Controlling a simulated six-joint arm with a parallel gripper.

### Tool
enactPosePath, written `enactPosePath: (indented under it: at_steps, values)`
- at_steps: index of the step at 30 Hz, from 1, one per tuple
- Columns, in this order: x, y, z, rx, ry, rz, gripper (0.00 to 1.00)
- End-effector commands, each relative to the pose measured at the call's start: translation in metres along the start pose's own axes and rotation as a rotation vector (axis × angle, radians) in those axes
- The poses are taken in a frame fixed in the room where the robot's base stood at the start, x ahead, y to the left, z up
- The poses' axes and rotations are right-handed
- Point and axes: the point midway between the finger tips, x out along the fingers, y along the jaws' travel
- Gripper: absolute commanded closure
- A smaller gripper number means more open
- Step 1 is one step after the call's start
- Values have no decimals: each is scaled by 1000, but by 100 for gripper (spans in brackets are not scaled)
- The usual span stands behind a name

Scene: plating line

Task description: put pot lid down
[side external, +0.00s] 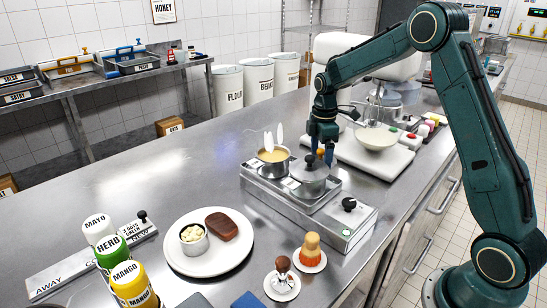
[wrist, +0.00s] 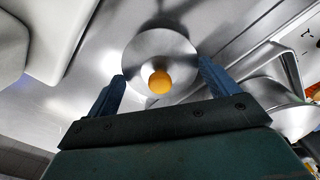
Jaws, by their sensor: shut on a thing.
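The pot lid (wrist: 158,45) is a round metal disc with an orange knob (wrist: 160,82), seen between my fingers in the wrist view. My gripper (side external: 322,148) is shut on the pot lid and points down over the cooking unit (side external: 340,229). In the side view the lid (side external: 312,168) shows just under my fingers, at a metal pot (side external: 309,186). I cannot tell whether the lid touches the pot. Another pot (side external: 274,166) with yellowish contents and upright pale utensils stands to the left.
A white plate (side external: 181,259) with a brown patty and a small cup is at the front. Sauce bottles (side external: 130,284) stand front left. A white bowl (side external: 377,138) under a mixer is behind right. Two small saucers (side external: 282,293) are at the front.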

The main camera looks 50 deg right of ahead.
Motion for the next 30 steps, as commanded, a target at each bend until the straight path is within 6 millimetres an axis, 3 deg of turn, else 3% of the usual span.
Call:
enactPosePath:
  at_steps: [10,21,30]
  values:
    - [9,0,0,0,0,-1,36]
    - [45,0,0,0,0,0,36]
    - [46,0,0,0,0,1,36]
